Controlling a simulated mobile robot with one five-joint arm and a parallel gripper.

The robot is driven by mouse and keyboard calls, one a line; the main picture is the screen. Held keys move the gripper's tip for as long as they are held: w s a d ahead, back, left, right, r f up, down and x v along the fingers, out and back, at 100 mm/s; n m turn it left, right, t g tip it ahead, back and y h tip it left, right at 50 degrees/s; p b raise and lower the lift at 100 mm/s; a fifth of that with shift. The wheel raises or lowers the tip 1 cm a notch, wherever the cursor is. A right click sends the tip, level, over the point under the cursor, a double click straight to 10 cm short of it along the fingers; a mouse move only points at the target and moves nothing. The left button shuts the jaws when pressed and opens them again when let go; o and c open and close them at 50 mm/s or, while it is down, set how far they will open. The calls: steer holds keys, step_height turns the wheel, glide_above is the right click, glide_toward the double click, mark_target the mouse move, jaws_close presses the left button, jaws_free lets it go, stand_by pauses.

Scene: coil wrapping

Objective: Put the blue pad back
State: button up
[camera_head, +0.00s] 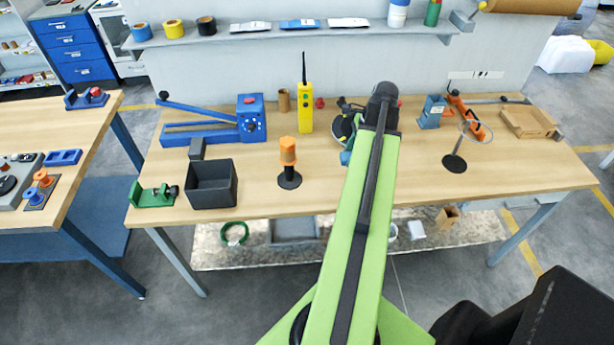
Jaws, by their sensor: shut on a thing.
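My arm (352,225) reaches up over the bench from the bottom of the picture, with a dark joint at its far end. My gripper and its fingertips are hidden behind the arm. A small light-blue piece (346,157) shows at the arm's left edge, low by the bench top. It may be part of the blue pad, but most of it is covered, and I cannot tell what holds or supports it. Just above it, a round pale-rimmed thing with dark parts (343,128) is partly covered by my arm.
The wooden bench (230,185) carries a blue lever tool (250,118), a dark open bin (211,184), an orange-topped stand (288,155), a yellow radio (304,112), a ring stand (455,160) and a wooden tray (528,122). Flat packets, one blue (300,24), lie on the wall shelf.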

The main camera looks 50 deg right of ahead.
steer(key=b, duration=0.6)
glide_above(311, 182)
steer(key=d, duration=0.1)
steer(key=f, duration=0.7)
steer(key=shift+s, duration=0.25)
step_height(311, 182, down, 4)
steer(key=b, duration=0.4)
steer(key=shift+f, duration=0.1)
steer(key=shift+s+r, duration=0.1)
steer(key=shift+r, duration=0.15)
steer(key=shift+f, duration=0.25)
steer(key=o, duration=1.2)
steer(key=shift+r, duration=0.1)
steer(key=p+v, duration=1.1)
steer(key=v, duration=0.1)
steer(key=shift+r, duration=0.15)
